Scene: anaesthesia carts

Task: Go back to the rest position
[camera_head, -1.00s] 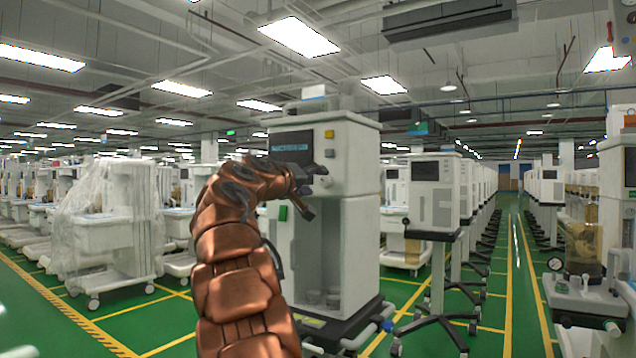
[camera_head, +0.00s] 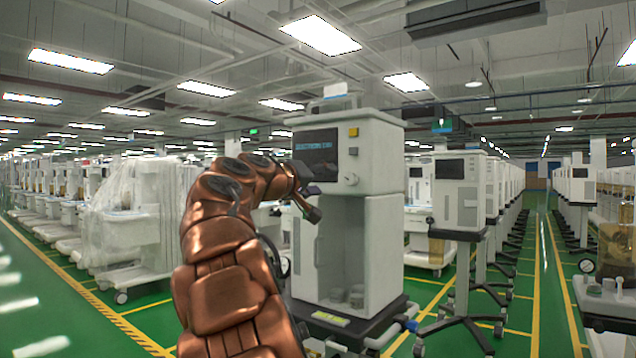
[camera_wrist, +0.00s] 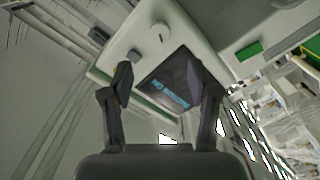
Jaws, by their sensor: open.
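My gripper (camera_head: 310,202) is at the end of my copper-coloured arm, in front of the left side of a white anaesthesia cart (camera_head: 383,235). In the wrist view my gripper (camera_wrist: 162,90) has two dark fingers spread apart with nothing between them. The cart's dark screen (camera_wrist: 172,82) shows beyond the fingers, tilted in that view. In the head view the same screen (camera_head: 317,153) is just above and behind the gripper, with a knob (camera_head: 350,179) to its right. I cannot tell how far the fingers are from the cart.
A plastic-wrapped cart (camera_head: 122,235) stands at the left. A row of carts on wheeled stands (camera_head: 459,195) runs back at the right. Another cart (camera_head: 612,300) is at the right edge. Green floor (camera_head: 535,280) with yellow lines forms a clear aisle at the right.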

